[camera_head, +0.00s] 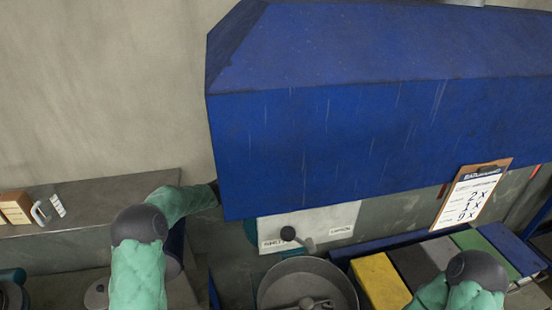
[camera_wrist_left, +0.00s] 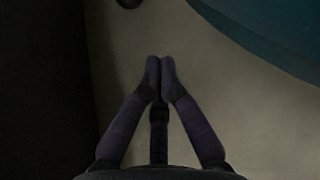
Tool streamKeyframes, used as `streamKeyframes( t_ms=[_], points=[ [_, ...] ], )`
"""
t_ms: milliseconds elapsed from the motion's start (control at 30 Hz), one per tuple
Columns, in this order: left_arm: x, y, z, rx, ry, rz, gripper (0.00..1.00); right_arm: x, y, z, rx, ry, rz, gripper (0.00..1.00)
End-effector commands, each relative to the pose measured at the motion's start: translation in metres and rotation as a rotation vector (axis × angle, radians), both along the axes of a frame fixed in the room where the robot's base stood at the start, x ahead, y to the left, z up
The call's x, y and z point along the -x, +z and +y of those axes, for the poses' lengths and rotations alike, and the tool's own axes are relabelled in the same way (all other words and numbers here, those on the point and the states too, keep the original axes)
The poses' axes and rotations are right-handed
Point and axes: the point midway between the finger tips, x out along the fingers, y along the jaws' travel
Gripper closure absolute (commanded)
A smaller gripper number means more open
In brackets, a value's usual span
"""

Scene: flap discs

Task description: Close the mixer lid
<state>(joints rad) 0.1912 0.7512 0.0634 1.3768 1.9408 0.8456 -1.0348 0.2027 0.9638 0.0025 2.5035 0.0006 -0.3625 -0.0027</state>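An open round grey bowl (camera_head: 272,292) with a stirring piece (camera_head: 308,302) inside stands at the bottom middle of the head view; I take it for the mixer bowl. No lid covers it, and I cannot make out the lid for certain. My left gripper (camera_wrist_left: 160,68) has its fingertips together with nothing between them in the left wrist view. In the head view its arm reaches behind the left edge of the blue hood, which hides the fingers. A curved teal surface (camera_wrist_left: 280,30) lies beyond them, apart. My right gripper is out of view; only its arm shows.
The large blue hood (camera_head: 370,140) overhangs the bench. A lever with a black knob (camera_head: 288,233) stands behind the bowl. Yellow (camera_head: 380,283), grey and green bins sit right of it, below a clipboard (camera_head: 470,195). A grey ledge (camera_head: 90,215) runs along the left.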

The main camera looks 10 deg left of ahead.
Motion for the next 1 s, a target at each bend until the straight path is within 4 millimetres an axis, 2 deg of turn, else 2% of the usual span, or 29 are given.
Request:
streamKeyframes(
  t_ms=[700,867,1000],
  points=[
    [-0.067,0.004,-0.048,0.000,-0.002,0.000,1.00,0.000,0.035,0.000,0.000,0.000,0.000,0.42],
    [-0.076,0.004,-0.055,0.000,-0.001,0.000,1.00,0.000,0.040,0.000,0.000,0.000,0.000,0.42],
    [-0.067,0.004,-0.057,0.001,-0.002,0.002,1.00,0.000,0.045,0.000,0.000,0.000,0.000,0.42]
  ],
)
